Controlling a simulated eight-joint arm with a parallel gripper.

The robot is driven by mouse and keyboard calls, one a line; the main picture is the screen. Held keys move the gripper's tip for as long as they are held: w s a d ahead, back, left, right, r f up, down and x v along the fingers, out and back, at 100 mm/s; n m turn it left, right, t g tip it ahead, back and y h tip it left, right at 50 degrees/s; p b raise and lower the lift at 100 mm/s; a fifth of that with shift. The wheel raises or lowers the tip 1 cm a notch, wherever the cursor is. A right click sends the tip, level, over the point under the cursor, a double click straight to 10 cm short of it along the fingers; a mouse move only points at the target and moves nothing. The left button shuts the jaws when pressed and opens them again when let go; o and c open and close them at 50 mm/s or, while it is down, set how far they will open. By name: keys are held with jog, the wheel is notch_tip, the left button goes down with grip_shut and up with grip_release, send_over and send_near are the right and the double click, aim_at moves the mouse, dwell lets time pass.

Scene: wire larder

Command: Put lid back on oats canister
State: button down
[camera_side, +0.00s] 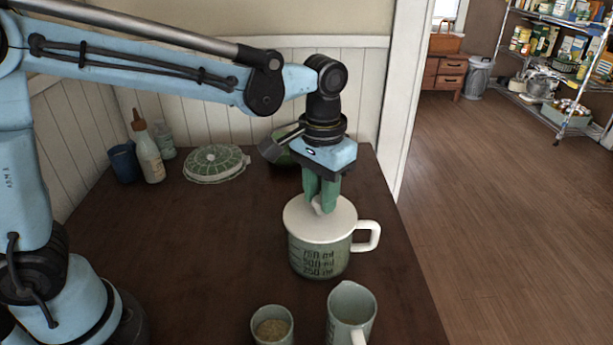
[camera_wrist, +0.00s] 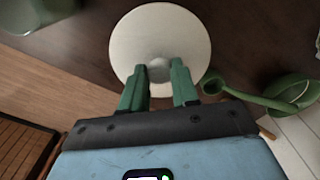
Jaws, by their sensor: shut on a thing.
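The lid (camera_side: 301,218) is a round white disc with a small pale knob (camera_wrist: 158,66). My gripper (camera_side: 322,206) points down with its green fingers shut on the knob. Below the lid is a greenish vessel (camera_side: 308,262) with ml marks and a white side handle (camera_side: 372,232); I take it as the oats canister, though no oats label shows. The lid covers its mouth in the side view; I cannot tell whether it is fully seated. In the wrist view the lid (camera_wrist: 160,27) hides what is below it.
A cup of grain (camera_side: 272,327) and a pale jug (camera_side: 351,312) stand in front. A blue mug (camera_side: 124,163), bottles (camera_side: 149,158) and a green patterned dish (camera_side: 215,163) stand at back left. The table's right edge is near.

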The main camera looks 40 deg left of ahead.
jog(key=shift+c, duration=1.4)
grip_release()
jog(key=shift+r, duration=3.5)
grip_shut()
jog(key=shift+f, duration=1.35)
